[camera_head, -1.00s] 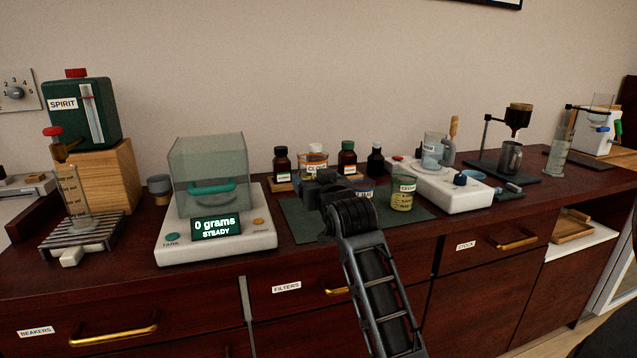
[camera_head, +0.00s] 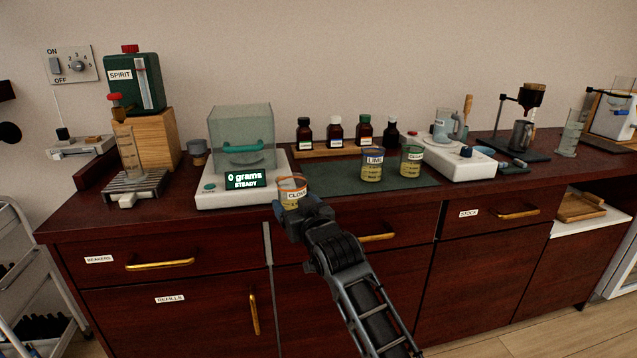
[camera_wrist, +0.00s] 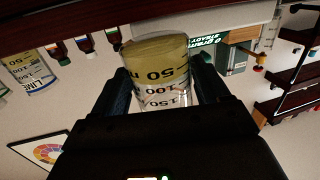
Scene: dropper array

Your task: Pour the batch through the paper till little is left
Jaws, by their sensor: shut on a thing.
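My gripper (camera_head: 292,204) is shut on a glass beaker (camera_head: 291,187) with an orange-edged label reading "CLOU…". It is held roughly upright in front of the scale's right side, near the counter's front edge. In the wrist view the beaker (camera_wrist: 158,72) sits between the two fingers, with yellowish liquid at its base end; this view is upside down. The filter stand (camera_head: 505,118) is far right, with a brown paper cone in a dark funnel (camera_head: 530,96). The cone's inside is hidden.
The scale (camera_head: 242,190) reads 0 grams, steady. A LIME beaker (camera_head: 372,165) and a second yellow-filled beaker (camera_head: 411,160) stand on the green mat (camera_head: 335,172). A white stirrer unit (camera_head: 460,163) and a tall cylinder (camera_head: 571,135) stand to the right. Bottles line the back.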

